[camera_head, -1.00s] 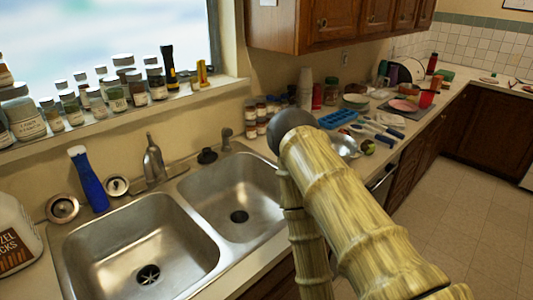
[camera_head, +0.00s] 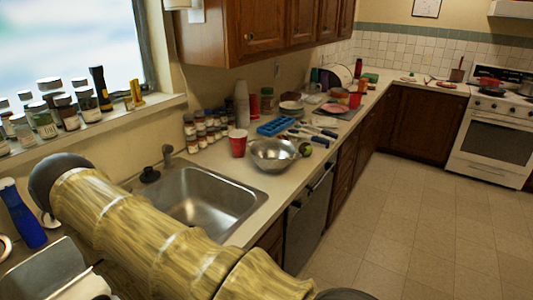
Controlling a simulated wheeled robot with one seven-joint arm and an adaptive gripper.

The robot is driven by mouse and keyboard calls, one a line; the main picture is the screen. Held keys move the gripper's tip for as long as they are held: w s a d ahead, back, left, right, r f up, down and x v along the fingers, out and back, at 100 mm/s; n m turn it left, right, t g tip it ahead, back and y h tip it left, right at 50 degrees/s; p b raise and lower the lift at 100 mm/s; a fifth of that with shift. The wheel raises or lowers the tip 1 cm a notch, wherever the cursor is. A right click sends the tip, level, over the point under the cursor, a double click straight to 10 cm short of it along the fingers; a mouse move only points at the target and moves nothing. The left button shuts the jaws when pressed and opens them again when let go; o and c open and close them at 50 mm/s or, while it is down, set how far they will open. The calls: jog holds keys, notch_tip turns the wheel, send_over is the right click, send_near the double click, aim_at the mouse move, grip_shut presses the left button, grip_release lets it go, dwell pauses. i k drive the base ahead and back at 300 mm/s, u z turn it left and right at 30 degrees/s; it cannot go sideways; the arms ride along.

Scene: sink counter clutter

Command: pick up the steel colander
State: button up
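The steel colander (camera_head: 272,155) looks like a shiny round metal bowl. It stands on the counter right of the sink, near the counter's front edge, with its open top up. My bamboo-textured arm crosses the lower left of the view, over the sink, well left of the colander and apart from it. I cannot make out my gripper or its fingers in this view. Nothing is seen touching the colander from my side.
A red cup (camera_head: 238,142) stands just behind the colander's left side. A green round item (camera_head: 306,149) lies at its right. A blue tray (camera_head: 276,126) and utensils lie behind. Spice jars (camera_head: 192,135) line the wall. The sink basin (camera_head: 205,200) is left; open floor (camera_head: 410,190) is right.

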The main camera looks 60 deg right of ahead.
aim_at(272, 155)
jog(key=k, duration=0.7)
jog(key=z, duration=1.1)
jog(key=i, duration=0.15)
jog(key=z, duration=0.1)
